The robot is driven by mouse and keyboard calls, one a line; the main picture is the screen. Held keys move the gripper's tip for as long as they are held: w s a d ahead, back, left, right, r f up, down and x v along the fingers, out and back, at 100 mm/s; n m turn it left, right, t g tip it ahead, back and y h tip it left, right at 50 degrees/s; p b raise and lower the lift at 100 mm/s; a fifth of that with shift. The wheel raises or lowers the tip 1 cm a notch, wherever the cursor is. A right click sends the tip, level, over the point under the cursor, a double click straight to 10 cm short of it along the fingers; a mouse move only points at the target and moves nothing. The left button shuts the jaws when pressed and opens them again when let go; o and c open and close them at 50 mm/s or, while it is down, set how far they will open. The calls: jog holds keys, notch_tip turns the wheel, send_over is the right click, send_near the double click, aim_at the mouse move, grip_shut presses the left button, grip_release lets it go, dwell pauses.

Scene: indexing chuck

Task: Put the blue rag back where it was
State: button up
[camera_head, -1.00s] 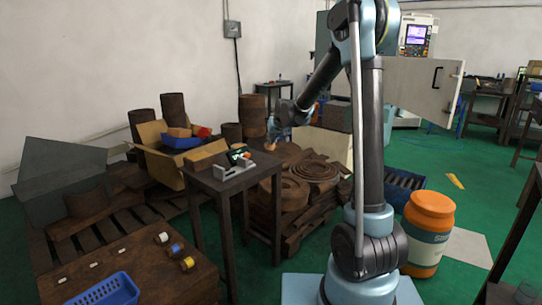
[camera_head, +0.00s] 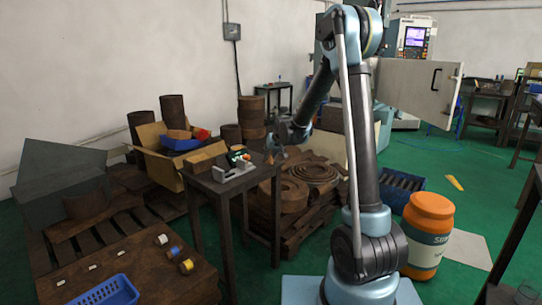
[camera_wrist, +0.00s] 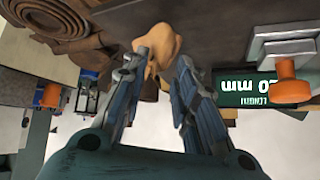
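I cannot make out a blue rag in either view. My gripper (camera_head: 275,152) is low over the right back corner of the small dark table (camera_head: 262,172). In the wrist view my gripper (camera_wrist: 165,67) has its two fingers apart. A crumpled-looking tan-orange thing (camera_wrist: 160,45) shows at the fingertips, partly behind the left finger. Whether the fingers touch it cannot be told. A grey metal fixture (camera_head: 234,172) stands on the table beside my gripper. Its green label plate (camera_wrist: 248,88) and an orange knob (camera_wrist: 288,82) show at the right of the wrist view.
A cardboard box (camera_head: 170,173) with a blue bin (camera_head: 181,142) stands behind the table. Coiled brown belts (camera_head: 312,175) lie on a pallet to the right. A low wooden table (camera_head: 165,280) holds rolls and a blue basket (camera_head: 108,292). An orange barrel (camera_head: 428,215) stands at right.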

jog(key=shift+s+r, duration=0.1)
jog(key=v, duration=1.2)
jog(key=s+d+g+h, duration=0.1)
jog(key=s+d, duration=0.7)
jog(key=s, duration=0.1)
jog(key=s+d+f+m+g+h, duration=0.1)
jog(key=s+d+f, duration=0.2)
jog(key=s, duration=0.8)
jog(key=s+d+f+m+g, duration=0.1)
jog(key=s+d+f+g, duration=0.1)
jog(key=s+d+f, duration=0.2)
jog(key=s+d+f+m+g+h, duration=0.1)
jog(key=s+d+f, duration=0.3)
jog(key=s+d, duration=0.5)
jog(key=s, duration=1)
jog(key=shift+g+h, duration=0.3)
